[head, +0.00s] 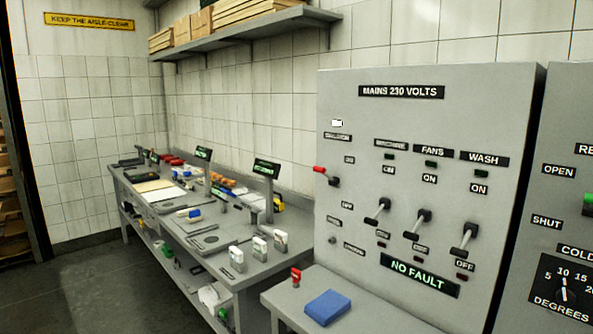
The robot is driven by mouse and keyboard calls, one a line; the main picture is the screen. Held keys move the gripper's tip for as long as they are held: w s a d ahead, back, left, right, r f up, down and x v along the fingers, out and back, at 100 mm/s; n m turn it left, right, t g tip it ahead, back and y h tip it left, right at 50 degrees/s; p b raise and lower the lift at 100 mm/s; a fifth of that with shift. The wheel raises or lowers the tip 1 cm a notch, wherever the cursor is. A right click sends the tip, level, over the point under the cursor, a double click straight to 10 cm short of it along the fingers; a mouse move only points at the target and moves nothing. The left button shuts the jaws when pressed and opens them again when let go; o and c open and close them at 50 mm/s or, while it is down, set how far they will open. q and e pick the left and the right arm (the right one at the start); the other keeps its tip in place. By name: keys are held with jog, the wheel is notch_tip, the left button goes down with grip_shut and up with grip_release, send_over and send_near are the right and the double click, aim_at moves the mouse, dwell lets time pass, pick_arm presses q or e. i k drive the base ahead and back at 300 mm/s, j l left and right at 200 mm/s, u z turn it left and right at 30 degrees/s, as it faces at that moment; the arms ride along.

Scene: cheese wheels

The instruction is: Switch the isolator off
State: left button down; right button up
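The grey cabinet (338,260) headed "MAINS 230 VOLTS" stands right of centre in the head view. The isolator appears to be the red-tipped lever (319,169) at its left side. Its red end points out to the left and slightly up from a dark pivot. An ON label (349,160) is above the pivot and an OFF label (347,206) below. A white lamp (337,123) is lit above it; the small label under the lamp is too blurred to read. Neither of my grippers is in view.
Three grey levers (421,221) stand to the right, over a green "NO FAULT" display (418,275). A grey ledge (368,317) below bears a blue pad (327,307) and a small red item (296,277). A cluttered workbench (255,270) is left; floor is free at lower left.

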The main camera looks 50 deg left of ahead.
aim_at(325, 174)
jog(key=u, duration=1.55)
jog(key=i+j+z, duration=0.1)
jog(key=i+j, duration=0.7)
jog(key=j, duration=0.25)
jog(key=i+j+z, duration=0.15)
jog(key=i+j, duration=0.25)
jog(key=k+j, duration=0.05)
jog(key=j, duration=0.05)
